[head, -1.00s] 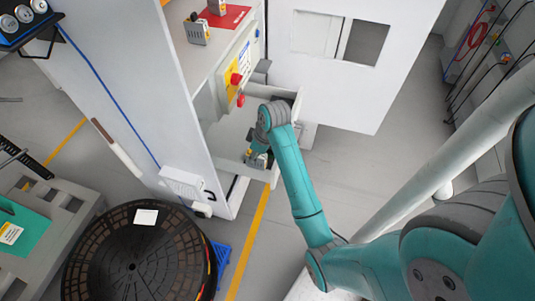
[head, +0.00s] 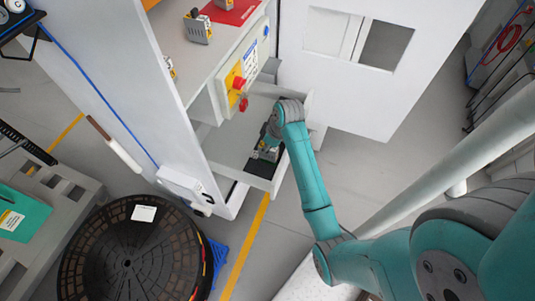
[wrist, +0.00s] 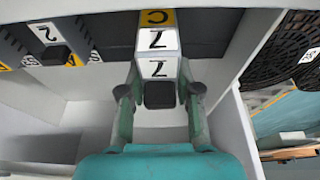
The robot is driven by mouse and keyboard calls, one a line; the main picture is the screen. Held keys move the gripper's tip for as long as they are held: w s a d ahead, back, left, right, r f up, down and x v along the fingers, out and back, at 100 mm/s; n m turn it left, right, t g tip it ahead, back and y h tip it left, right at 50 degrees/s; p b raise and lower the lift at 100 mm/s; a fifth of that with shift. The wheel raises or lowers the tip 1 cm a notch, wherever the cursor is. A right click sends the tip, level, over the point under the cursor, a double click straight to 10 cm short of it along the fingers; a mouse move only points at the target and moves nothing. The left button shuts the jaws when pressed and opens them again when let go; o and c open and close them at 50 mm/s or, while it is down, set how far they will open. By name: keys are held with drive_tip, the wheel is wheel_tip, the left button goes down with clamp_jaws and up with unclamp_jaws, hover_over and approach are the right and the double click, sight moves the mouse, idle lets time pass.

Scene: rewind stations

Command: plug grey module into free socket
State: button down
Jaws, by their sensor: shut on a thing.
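In the wrist view my gripper (wrist: 160,100) has its two fingers closed on the dark block of a module (wrist: 158,69) with a pale face and a black "Z"-like mark. Directly beyond it is a matching "Z"-like label (wrist: 157,40) with a yellow label (wrist: 156,18) above. I cannot tell if the module is seated in a socket. In the head view my gripper (head: 267,148) is low inside an open pale drawer (head: 237,133), over a black strip (head: 264,165). To the left in the wrist view is another labelled module (wrist: 55,54) by the dark strip.
On the shelf above the drawer are a grey module (head: 197,29) and a red mat (head: 235,10). A panel with a red knob (head: 238,82) stands just above the drawer. A large black reel (head: 130,255) stands at the lower left. Drawer walls lie close around my gripper.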

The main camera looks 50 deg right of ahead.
drive_tip(key=shift+f, duration=2.5)
drive_tip(key=shift+f, duration=0.1)
drive_tip(key=c, duration=0.8)
unclamp_jaws()
drive_tip(key=v, duration=1.2)
drive_tip(key=shift+s, duration=0.15)
